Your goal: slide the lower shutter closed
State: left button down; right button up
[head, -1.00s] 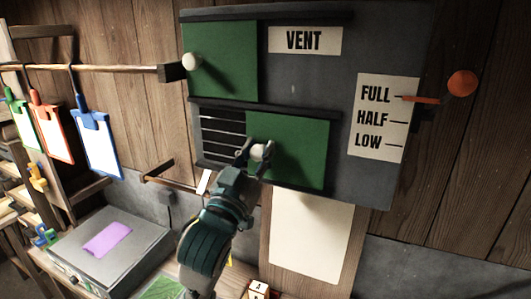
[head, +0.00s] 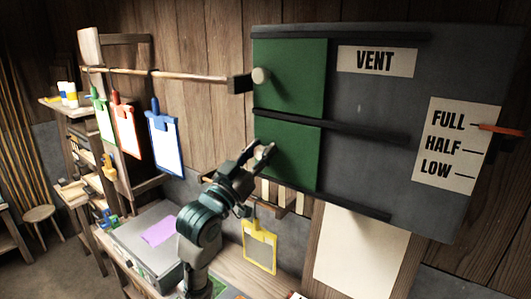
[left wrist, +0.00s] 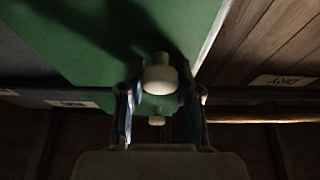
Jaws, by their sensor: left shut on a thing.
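The dark grey vent panel (head: 375,100) carries two green shutters on black rails. The lower shutter (head: 298,160) is at the left end of the panel, directly under the upper shutter (head: 298,75), their left edges about in line. No vent slats show. My left gripper (head: 262,154) is shut on the lower shutter's pale knob, which it mostly hides in the head view. In the left wrist view the lower knob (left wrist: 160,78) sits between my two fingers, with the upper shutter's knob (left wrist: 156,120) beyond. My right gripper is not in view.
A wooden rod (head: 160,74) ends in a dark block beside the upper knob. Green, red and blue clipboards (head: 164,143) hang at left, and a yellow one (head: 260,247) hangs below the panel. A grey box (head: 140,245) stands below. An orange lever (head: 500,130) points near FULL.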

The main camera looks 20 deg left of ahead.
pick_arm(q)
jog(key=c, duration=0.8)
grip_release()
jog(key=shift+w+a+f, duration=0.1)
jog(key=shift+a, duration=0.1)
jog(key=shift+w+a, duration=0.1)
jog(key=shift+a, duration=0.05)
